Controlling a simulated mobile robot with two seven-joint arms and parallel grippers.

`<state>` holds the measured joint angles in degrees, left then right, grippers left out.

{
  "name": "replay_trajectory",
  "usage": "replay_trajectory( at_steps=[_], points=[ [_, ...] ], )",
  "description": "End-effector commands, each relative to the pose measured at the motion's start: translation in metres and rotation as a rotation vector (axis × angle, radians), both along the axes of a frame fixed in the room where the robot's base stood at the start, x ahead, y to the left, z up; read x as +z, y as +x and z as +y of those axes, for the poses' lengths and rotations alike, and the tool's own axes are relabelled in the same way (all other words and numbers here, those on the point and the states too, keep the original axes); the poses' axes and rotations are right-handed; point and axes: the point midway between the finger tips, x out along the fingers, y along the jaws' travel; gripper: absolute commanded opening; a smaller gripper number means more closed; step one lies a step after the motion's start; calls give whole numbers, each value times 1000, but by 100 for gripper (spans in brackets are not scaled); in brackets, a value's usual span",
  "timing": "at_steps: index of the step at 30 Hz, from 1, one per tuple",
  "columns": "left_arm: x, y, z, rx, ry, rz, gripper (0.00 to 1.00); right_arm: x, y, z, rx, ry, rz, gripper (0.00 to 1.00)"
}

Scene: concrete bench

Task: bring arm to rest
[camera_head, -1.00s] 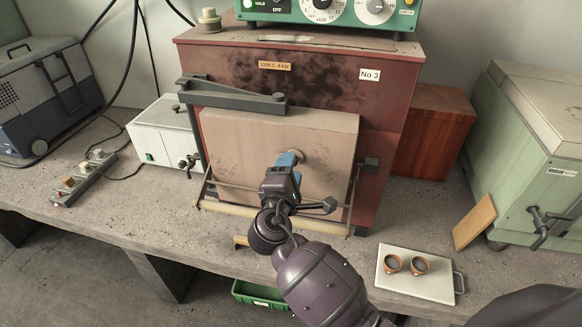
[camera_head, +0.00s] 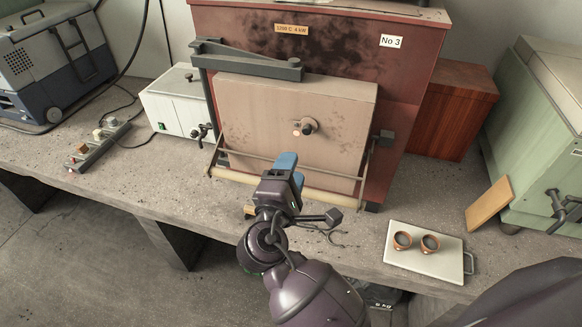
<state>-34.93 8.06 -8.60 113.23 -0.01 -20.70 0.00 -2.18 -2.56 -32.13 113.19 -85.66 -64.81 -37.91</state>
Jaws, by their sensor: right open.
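My right gripper (camera_head: 287,161) has blue fingertips and is open and empty, in front of the lower part of the furnace door (camera_head: 265,112). Its fingertips lie below and to the left of the dark round door knob (camera_head: 309,126) in the picture, apart from it. The door is a beige block across the front of the red-brown furnace (camera_head: 345,45) marked No 3, and it looks shut. My purple right arm comes up from the bottom of the view. My left gripper is not in view.
A pale board (camera_head: 395,262) with two small brown cups (camera_head: 403,240) lies at the bench's front right. A wooden block (camera_head: 489,203) leans by a green cabinet (camera_head: 550,130). A white box (camera_head: 173,105) and a switch strip (camera_head: 98,145) are at left. The front left bench is clear.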

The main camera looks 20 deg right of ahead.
Motion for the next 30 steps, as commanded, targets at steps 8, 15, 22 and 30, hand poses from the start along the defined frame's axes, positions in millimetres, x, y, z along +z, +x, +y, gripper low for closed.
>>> replay_trajectory(
  at_steps=[8,15,22,30],
  points=[
    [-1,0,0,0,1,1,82,0,0,0,2,10,-8,48],
    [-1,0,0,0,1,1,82,-12,17,25,197,270,-64,48],
    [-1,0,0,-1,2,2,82,-50,29,33,385,720,-58,48],
    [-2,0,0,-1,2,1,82,-114,6,1,414,1271,-55,48]
  ],
)
